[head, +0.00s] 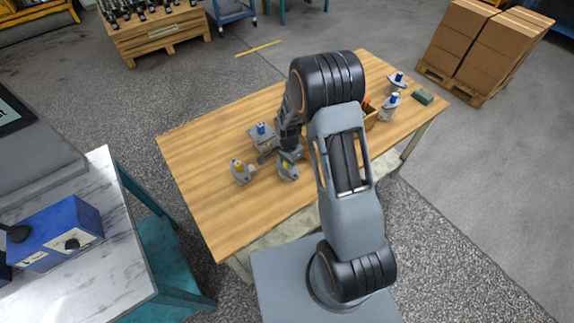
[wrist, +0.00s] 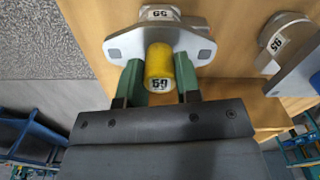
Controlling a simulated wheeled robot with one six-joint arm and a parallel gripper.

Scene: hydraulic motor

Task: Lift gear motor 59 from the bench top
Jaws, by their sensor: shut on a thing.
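A gear motor (wrist: 203,45) with a grey oval flange and a yellow end sits between the two green fingers of my gripper (wrist: 160,68) in the wrist view. The fingers are shut on its yellow end, which bears a number label that looks like 59, upside down. In the head view my gripper (head: 283,152) is low over the bench top (head: 215,205), and the held motor (head: 288,172) shows just below it. I cannot tell whether its underside touches the wood.
A blue-ended motor (head: 262,134) stands close by; part of a neighbouring motor (wrist: 283,35) shows at the wrist view's right. Another yellow-ended motor (head: 242,173) is to the left. The bench's left end is clear.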

